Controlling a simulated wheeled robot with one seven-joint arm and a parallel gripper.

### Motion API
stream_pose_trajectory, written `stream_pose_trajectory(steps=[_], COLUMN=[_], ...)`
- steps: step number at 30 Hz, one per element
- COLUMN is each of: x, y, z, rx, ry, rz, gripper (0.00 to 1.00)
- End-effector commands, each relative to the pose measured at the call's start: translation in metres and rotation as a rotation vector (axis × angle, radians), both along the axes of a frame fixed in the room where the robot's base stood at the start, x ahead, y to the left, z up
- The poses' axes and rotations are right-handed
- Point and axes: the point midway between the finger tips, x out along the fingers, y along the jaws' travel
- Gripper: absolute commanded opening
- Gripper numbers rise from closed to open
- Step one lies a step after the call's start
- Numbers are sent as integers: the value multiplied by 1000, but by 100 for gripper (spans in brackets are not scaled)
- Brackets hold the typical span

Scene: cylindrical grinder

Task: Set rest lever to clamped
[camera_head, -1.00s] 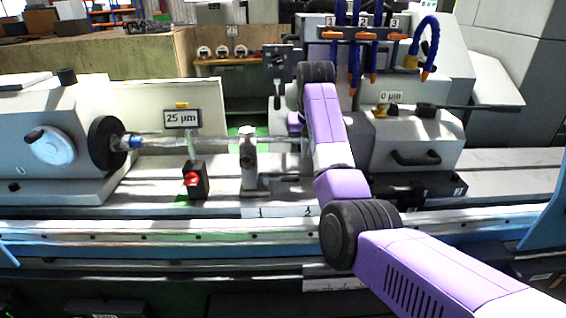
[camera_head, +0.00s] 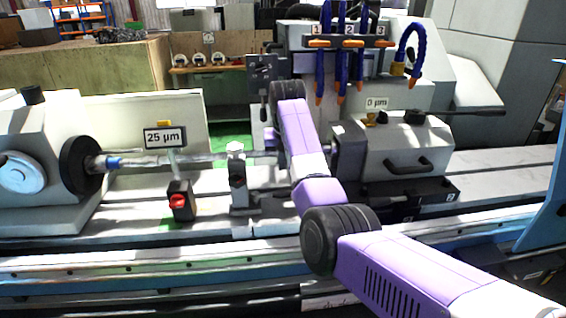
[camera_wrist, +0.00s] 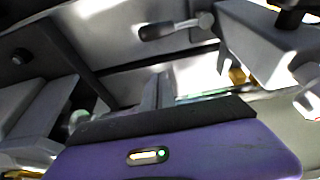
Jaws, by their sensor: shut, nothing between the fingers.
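A grey panel (camera_head: 262,76) with a small hanging lever (camera_head: 264,106) stands behind the workpiece, just left of my arm's upper end. A grey rest post (camera_head: 238,180) stands on the bed under the shaft. The purple body of my gripper (camera_wrist: 160,88) fills the bottom of the wrist view, with grey fingers just beyond its black edge. They look shut and empty, apart from the black-handled lever. My arm hides the gripper in the head view.
A red-button box (camera_head: 179,202) and a 25 µm display (camera_head: 165,137) stand left of the post. The headstock (camera_head: 30,190) is at left. A grey housing with a black handle (camera_head: 408,164) is at right. Blue hoses (camera_head: 340,55) hang above.

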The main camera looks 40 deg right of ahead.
Motion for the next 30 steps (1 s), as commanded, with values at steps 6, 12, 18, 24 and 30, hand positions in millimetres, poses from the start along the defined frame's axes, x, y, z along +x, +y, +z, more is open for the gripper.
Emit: stream_pose_trajectory(steps=[6,12,18,24,30], x=[10,17,15,5,-7], y=[-7,-11,-10,-3,6], z=[-36,-57,-66,-65,-65], rx=[2,1,0,0,0], ry=[3,1,0,0,0], rz=[0,-1,0,0,1], gripper=[0,0,0,0,0])
